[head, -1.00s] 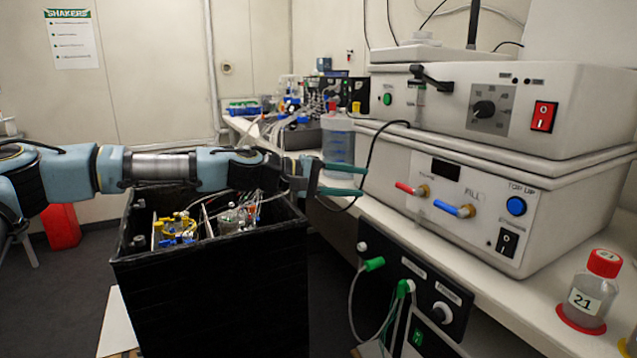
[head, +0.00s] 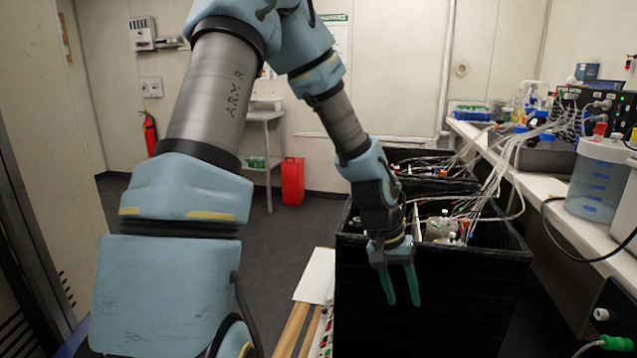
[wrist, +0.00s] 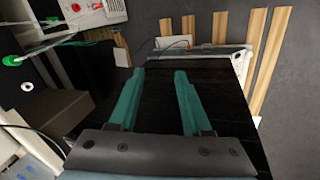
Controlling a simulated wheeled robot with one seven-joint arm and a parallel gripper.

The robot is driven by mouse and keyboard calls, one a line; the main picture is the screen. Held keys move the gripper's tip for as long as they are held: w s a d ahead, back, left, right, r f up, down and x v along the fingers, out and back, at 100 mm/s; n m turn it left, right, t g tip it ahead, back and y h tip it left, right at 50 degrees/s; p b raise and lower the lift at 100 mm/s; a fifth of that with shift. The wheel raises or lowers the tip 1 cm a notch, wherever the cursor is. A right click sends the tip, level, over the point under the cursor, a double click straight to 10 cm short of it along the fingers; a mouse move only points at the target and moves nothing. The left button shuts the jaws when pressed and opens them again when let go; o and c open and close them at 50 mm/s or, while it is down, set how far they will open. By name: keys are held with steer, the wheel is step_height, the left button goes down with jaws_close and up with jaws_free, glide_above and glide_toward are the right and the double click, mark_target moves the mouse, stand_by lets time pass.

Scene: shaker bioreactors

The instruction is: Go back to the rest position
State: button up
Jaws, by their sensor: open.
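My gripper (head: 402,285) hangs from my folded arm with its green fingers pointing down, in front of the black shaker box (head: 435,295) in the head view. The fingers are apart and nothing is between them. In the wrist view my gripper (wrist: 158,75) is also open and empty, with the dark side of a black box (wrist: 155,105) behind the fingers. Whether the fingers touch the box cannot be told.
A second black box (head: 425,165) stands behind, with tubes running to the white bench (head: 555,160). A clear container (head: 598,185) stands on the bench. A red jerrycan (head: 292,181) is on the floor.

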steer(key=a+r+n+t+y, duration=0.1)
steer(key=a+r, duration=0.3)
steer(key=a, duration=0.9)
steer(key=a+r+n+t+y+p, duration=0.1)
steer(key=a+r+n, duration=0.3)
steer(key=a, duration=0.9)
steer(key=shift+a+r+t+y, duration=0.4)
steer(key=shift+r+y, duration=0.2)
steer(key=shift+r, duration=0.1)
steer(key=shift+w, duration=0.1)
